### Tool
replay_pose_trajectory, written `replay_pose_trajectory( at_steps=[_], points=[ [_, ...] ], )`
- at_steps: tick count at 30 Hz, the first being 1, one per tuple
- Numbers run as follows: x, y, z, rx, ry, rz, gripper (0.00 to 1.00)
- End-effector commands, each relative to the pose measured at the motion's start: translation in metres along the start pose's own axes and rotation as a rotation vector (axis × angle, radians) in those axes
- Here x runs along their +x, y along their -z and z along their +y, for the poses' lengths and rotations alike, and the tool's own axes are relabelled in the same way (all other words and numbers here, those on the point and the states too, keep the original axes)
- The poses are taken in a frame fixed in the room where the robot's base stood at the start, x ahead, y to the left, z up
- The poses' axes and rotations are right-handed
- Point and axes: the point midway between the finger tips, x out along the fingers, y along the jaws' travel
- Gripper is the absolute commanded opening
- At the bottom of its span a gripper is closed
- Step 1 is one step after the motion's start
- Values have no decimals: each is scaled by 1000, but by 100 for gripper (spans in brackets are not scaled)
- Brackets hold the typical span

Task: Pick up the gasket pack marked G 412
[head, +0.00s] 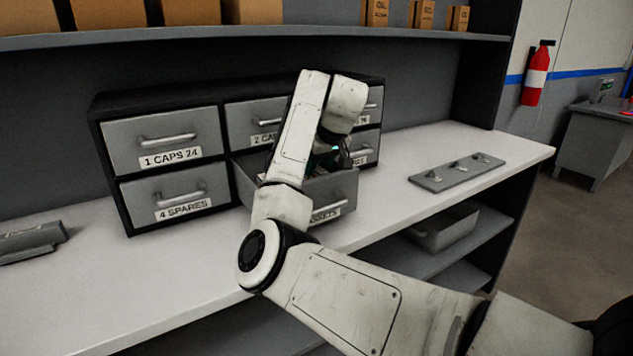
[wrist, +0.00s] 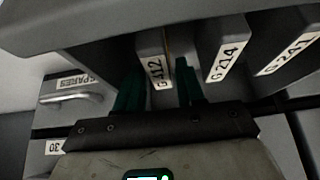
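The gasket pack marked G 412 (wrist: 154,48) stands upright in the wrist view, its white label facing me. My gripper (wrist: 159,75) has its two green fingers on either side of this pack. A gap shows between the pack and the right finger; the left finger is close to the pack's left edge. The fingers look open, not closed on it. Packs marked G 214 (wrist: 226,50) and G 241 (wrist: 285,55) stand to the right. In the head view the pulled-out drawer (head: 336,186) holds the packs, and my arm hides most of its inside and my fingers.
The drawer cabinet (head: 162,138) stands on a white bench (head: 400,185), with closed drawers marked caps and spares. A grey plate with small parts (head: 457,172) lies at the right. A shelf (head: 330,33) with boxes runs above. A grey bin (head: 445,230) is below the bench top.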

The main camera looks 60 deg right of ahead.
Motion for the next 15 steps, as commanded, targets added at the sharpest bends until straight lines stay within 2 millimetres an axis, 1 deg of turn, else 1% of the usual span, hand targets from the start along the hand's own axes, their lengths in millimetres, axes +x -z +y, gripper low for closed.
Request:
replay_pose_trajectory(
  at_steps=[1,6,9,15],
  points=[
    [9,-1,0,-1,2,-3,38],
    [30,-1,1,0,1,-2,38],
    [35,-1,1,-1,0,-1,38],
    [35,-1,1,0,-1,0,38]
  ],
)
